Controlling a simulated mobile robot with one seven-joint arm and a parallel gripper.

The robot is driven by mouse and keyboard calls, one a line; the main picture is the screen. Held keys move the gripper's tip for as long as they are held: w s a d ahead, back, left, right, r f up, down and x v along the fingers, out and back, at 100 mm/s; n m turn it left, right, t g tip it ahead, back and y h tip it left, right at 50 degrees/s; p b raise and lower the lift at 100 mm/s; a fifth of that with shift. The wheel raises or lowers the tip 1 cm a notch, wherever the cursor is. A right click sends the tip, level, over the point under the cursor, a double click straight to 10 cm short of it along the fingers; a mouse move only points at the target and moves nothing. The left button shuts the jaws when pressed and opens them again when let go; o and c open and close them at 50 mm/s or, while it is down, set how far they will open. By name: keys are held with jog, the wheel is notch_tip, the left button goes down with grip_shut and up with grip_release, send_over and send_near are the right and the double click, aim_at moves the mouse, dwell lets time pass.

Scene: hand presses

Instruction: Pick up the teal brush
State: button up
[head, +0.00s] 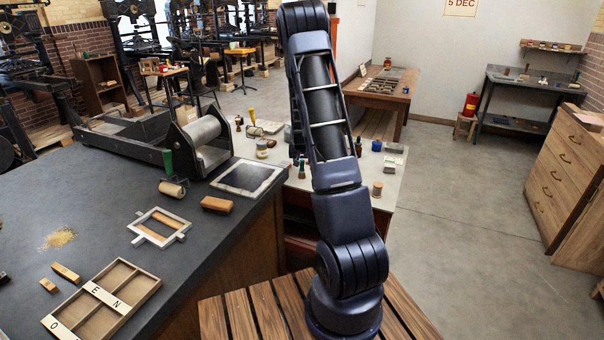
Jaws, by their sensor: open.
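A small teal upright object (301,169) stands on the pale table, just left of my arm. It may be the teal brush, but it is too small to tell for sure. My arm rises in the middle of the head view and hides part of that table. My gripper is not in view.
The pale table (394,187) holds several small jars and tools. The floor (480,220) at right is clear.

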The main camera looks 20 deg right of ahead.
aim_at(302, 166)
jog(key=shift+x, duration=2.55)
jog(key=shift+s, duration=0.1)
jog(key=shift+c, duration=0.2)
grip_shut()
